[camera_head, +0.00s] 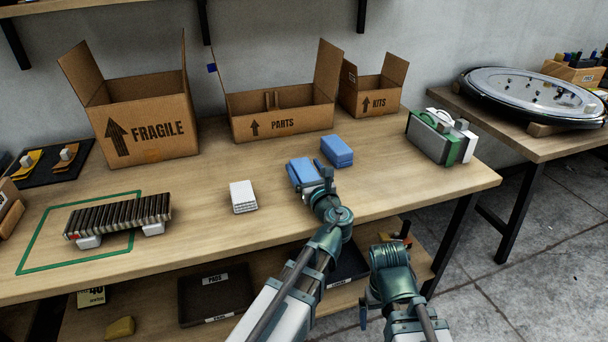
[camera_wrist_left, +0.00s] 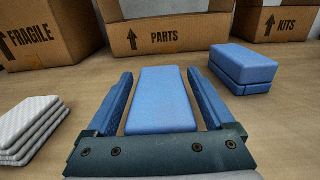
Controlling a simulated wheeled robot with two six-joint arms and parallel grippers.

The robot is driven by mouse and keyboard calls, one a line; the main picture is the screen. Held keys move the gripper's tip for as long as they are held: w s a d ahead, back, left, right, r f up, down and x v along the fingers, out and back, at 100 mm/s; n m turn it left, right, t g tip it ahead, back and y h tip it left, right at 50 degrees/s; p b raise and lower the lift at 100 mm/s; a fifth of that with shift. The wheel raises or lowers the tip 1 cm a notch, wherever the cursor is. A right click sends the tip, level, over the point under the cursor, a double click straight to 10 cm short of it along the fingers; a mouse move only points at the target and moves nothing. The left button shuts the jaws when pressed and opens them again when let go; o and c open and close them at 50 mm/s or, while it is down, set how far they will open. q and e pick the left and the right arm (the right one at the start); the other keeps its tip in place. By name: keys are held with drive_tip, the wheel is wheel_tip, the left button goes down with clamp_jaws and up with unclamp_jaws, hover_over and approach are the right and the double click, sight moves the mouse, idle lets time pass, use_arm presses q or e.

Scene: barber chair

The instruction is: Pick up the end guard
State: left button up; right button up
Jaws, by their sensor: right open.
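Nothing in view is labelled as the end guard, so I cannot tell for certain which thing it is. A blue block (camera_head: 300,170) lies on the table at my left gripper (camera_head: 311,183). In the left wrist view this blue block (camera_wrist_left: 160,100) lies between the two open fingers, with a gap on each side. A second blue piece, two blocks stacked (camera_head: 336,150), lies just behind to the right. My right gripper (camera_head: 369,303) is low in front of the table edge, mostly hidden by its own arm, apart from the things on the table.
Cardboard boxes marked FRAGILE (camera_head: 150,125), PARTS (camera_head: 283,123) and KITS (camera_head: 372,100) stand at the back. A white stack (camera_head: 243,197) lies left of my left gripper. A ribbed dark part (camera_head: 118,215) sits in a green outline. A green-and-grey item (camera_head: 440,137) stands right.

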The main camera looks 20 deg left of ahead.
use_arm(q)
drive_tip(key=c, duration=1)
drive_tip(key=shift+c, duration=0.2)
drive_tip(key=shift+r, duration=0.2)
use_arm(e)
drive_tip(key=shift+r, duration=0.25)
